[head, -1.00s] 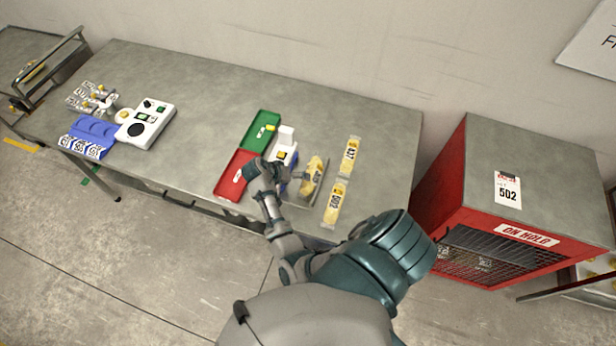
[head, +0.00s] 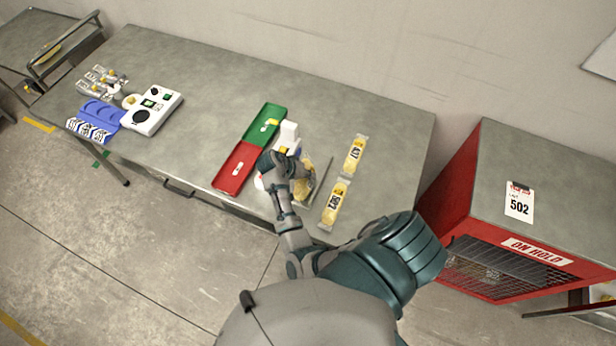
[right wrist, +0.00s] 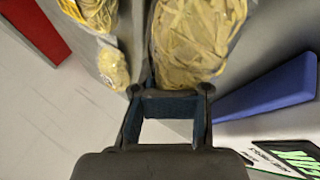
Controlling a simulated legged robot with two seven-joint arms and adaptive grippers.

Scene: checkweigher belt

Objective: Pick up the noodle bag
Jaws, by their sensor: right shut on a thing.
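The noodle bag (head: 307,186), clear with yellow noodles, is at the metal tray on the right part of the table. My right gripper (head: 298,172) is at its upper left side and hides part of it. In the right wrist view the same bag (right wrist: 198,42) fills the top middle, just beyond the fingertips (right wrist: 171,92). The gripper is shut on its near end. Whether the bag is clear of the tray I cannot tell. My left gripper is not in view.
Two noodle bags, 437 (head: 355,155) and 502 (head: 336,205), lie right of the tray. A green tray (head: 265,128) and red tray (head: 236,168) lie to the left. A white control box (head: 151,110) stands farther left. A red ON HOLD cage (head: 450,200) stands right of the table.

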